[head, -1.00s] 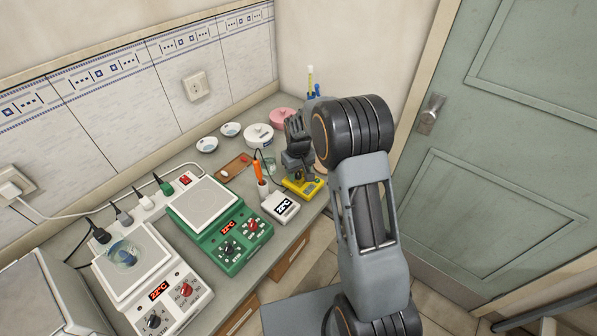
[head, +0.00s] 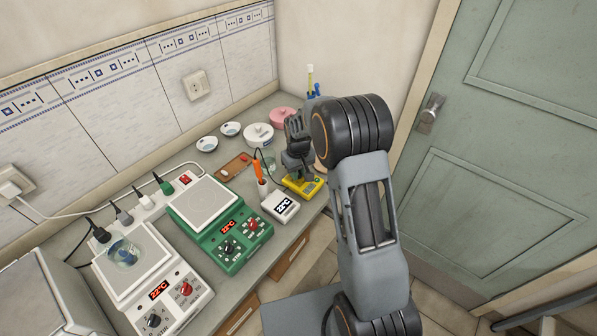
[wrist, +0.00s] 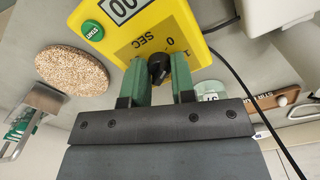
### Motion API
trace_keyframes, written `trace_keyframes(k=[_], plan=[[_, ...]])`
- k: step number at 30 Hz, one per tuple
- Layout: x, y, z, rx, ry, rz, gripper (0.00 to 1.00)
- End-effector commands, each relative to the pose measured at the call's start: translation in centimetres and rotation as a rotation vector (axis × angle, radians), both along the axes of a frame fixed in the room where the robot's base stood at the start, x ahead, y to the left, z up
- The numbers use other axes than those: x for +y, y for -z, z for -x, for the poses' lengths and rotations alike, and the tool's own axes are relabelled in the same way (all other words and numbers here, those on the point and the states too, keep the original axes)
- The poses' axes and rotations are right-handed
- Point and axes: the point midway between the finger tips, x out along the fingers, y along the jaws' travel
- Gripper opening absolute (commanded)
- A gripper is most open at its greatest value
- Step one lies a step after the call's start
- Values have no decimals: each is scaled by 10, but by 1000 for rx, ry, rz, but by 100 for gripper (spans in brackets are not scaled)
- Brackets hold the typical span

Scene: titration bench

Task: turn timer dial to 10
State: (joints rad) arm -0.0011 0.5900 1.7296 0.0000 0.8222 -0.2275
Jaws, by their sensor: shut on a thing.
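The yellow timer (head: 306,186) stands near the right end of the bench in the head view, below my gripper (head: 298,163). In the wrist view the timer (wrist: 185,25) fills the upper middle. It has a black dial (wrist: 158,68), a green START button (wrist: 92,30), a display reading "00" and the print "SEC". In the wrist view the green fingers of my gripper (wrist: 158,78) are shut on the black dial, one on each side. The dial's pointer and most of its scale are hidden; a "0" and a "1" show above it.
A white meter with a display (head: 281,206) and an orange-handled probe (head: 259,172) stand left of the timer. Green (head: 220,225) and white (head: 155,285) hotplates are further left. A round cork-like mat (wrist: 72,70) and a black cable (wrist: 250,90) lie beside the timer.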

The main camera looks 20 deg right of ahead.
Motion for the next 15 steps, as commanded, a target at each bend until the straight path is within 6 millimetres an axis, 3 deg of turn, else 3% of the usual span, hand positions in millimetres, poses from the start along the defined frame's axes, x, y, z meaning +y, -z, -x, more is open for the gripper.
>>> trace_keyframes(k=[8, 15], plan=[[0, 1, 0, -2, 117, 0, 0], [0, 2, 0, -1, 323, 0, 0]])
